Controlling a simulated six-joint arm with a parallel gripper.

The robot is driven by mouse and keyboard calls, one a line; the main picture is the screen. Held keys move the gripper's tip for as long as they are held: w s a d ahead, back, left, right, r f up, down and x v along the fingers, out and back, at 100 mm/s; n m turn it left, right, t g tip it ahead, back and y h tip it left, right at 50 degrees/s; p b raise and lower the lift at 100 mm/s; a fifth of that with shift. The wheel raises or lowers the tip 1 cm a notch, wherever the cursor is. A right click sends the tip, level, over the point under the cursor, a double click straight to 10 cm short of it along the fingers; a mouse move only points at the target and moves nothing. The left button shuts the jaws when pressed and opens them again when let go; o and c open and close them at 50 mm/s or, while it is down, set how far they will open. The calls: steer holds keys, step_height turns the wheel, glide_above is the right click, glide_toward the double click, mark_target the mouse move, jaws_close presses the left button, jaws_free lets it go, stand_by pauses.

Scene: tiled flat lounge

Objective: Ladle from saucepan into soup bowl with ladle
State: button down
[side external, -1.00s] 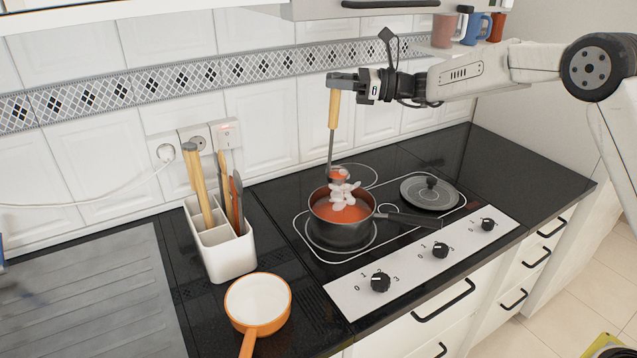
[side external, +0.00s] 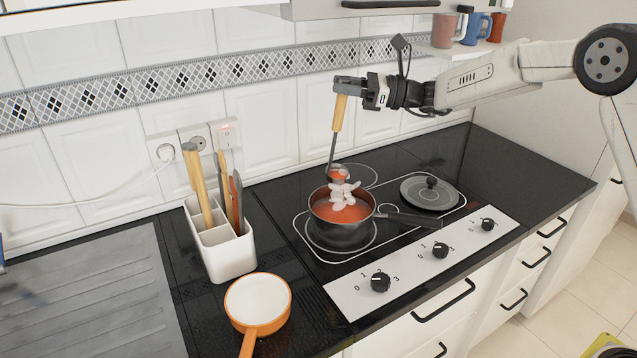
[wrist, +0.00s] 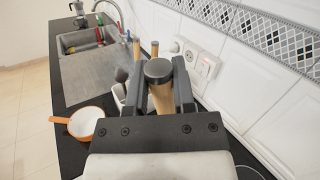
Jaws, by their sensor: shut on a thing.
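My gripper (side external: 343,86) is shut on the wooden handle of the ladle (side external: 338,114), above the saucepan. The handle's end (wrist: 158,70) shows between the fingers in the wrist view. The ladle hangs slightly tilted, its head at the far side of the saucepan (side external: 340,232), around rim height, with red-orange contents in it. The saucepan is dark, holds red-orange soup and stands on the hob. Pale, lumpy white shapes (side external: 345,194) cover part of the ladle head and soup. The soup bowl (side external: 258,302), orange outside and white inside with a handle, stands at the front left; it also shows in the wrist view (wrist: 86,122).
A white utensil holder (side external: 228,254) with several utensils stands left of the hob. A grey lid (side external: 415,194) lies right of the saucepan, whose handle points right. Mugs stand on a shelf at upper right. The sink drainer (side external: 95,300) is at left.

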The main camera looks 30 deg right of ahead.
steer(key=shift+s, duration=0.45)
steer(key=shift+w, duration=0.7)
steer(key=shift+w, duration=0.3)
steer(key=shift+w+m+h, duration=0.3)
steer(key=shift+w, duration=0.05)
steer(key=shift+w+m+h, duration=0.4)
steer(key=shift+w+m, duration=0.4)
steer(key=shift+w, duration=0.95)
steer(key=shift+d, duration=0.1)
